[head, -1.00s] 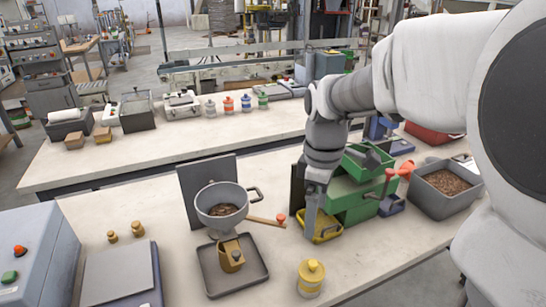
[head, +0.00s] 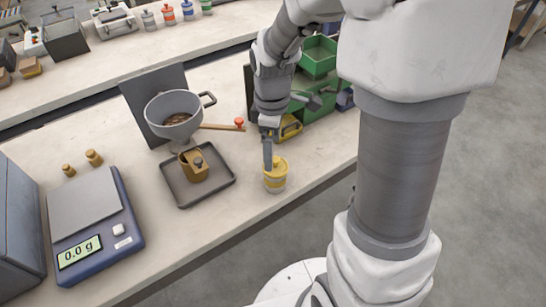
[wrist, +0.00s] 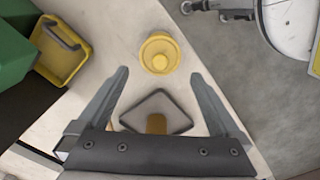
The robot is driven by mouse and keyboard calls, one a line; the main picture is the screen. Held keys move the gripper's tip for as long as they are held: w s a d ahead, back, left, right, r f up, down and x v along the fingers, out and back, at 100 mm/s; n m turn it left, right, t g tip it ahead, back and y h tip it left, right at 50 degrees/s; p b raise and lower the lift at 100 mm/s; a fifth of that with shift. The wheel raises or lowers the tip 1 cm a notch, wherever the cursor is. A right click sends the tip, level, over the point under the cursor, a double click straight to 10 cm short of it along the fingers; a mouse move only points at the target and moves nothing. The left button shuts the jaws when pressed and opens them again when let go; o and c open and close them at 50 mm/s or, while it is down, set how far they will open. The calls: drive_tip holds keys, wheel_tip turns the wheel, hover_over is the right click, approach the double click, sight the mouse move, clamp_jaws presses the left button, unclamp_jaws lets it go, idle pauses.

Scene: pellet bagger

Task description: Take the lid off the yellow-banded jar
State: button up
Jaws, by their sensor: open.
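The yellow-banded jar (head: 275,181) stands upright near the table's front edge, with its yellow lid (head: 275,166) on. The wrist view shows the jar from above, its round lid and knob (wrist: 160,62) just beyond the fingertips and roughly centred between them. My gripper (head: 268,158) points down, close to the jar in the head view, and a finger overlaps the lid's left side there. In the wrist view both fingers of my gripper (wrist: 159,78) are spread wide with nothing held. They look apart from the lid; the exact height gap is unclear.
A scale (head: 125,240) reads 0.0 g. Green bins (head: 318,66) and a yellow bin (wrist: 72,62) stand behind my gripper.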

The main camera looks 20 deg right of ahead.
sight(275, 159)
drive_tip(key=f, duration=0.4)
drive_tip(key=shift+s+d+f, duration=0.15)
drive_tip(key=shift+d+f, duration=0.2)
drive_tip(key=c, duration=1.1)
drive_tip(key=shift+r, duration=0.15)
